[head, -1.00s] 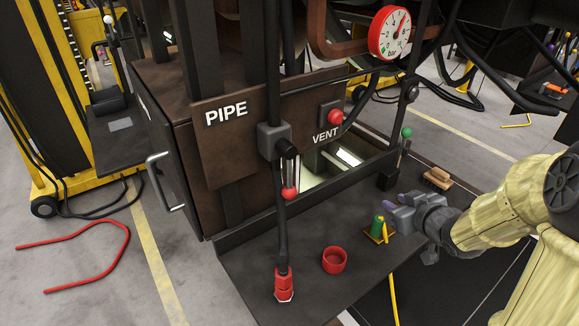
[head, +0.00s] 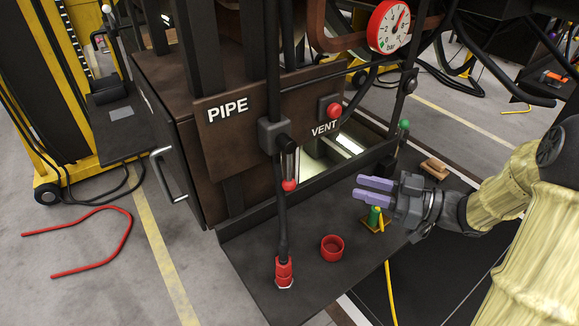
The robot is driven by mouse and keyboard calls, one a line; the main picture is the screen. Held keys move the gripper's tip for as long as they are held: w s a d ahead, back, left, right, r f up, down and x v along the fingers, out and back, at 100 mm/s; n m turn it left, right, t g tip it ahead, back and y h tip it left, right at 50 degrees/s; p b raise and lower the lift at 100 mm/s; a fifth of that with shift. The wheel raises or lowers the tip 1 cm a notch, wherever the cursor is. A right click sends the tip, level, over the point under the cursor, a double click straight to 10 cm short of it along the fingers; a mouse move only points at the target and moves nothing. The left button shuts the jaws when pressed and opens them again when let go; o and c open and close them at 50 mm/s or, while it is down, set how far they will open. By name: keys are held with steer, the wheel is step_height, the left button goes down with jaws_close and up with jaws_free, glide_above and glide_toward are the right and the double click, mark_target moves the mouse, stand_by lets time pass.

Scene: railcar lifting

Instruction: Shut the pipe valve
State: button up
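The pipe valve sits beside the PIPE sign (head: 228,109) on the brown panel. Its grey body (head: 273,136) is on the vertical black pipe, and its lever (head: 289,162) hangs down, ending in a red knob (head: 289,185). My gripper (head: 368,189) is to the right of the lever, apart from it, above the dark shelf. Its two purple-tipped fingers point left with a gap between them, and nothing shows between them.
A red button (head: 334,110) marks VENT, below a pressure gauge (head: 390,27). A black hose with a red coupling (head: 284,271) hangs below the valve. A red cap (head: 332,248), a green-and-yellow item (head: 374,218) and a brush (head: 434,167) lie on the shelf (head: 255,243).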

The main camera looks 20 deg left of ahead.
mark_target(289, 179)
steer(key=a+p, duration=0.2)
steer(key=a, duration=0.3)
steer(key=w+a+p, duration=0.1)
steer(key=a, duration=0.5)
steer(key=w+a+p, duration=0.1)
steer(key=a+p, duration=0.1)
steer(key=a, duration=0.4)
steer(key=shift+a+p, duration=0.15)
steer(key=shift+p, duration=0.2)
jaws_close()
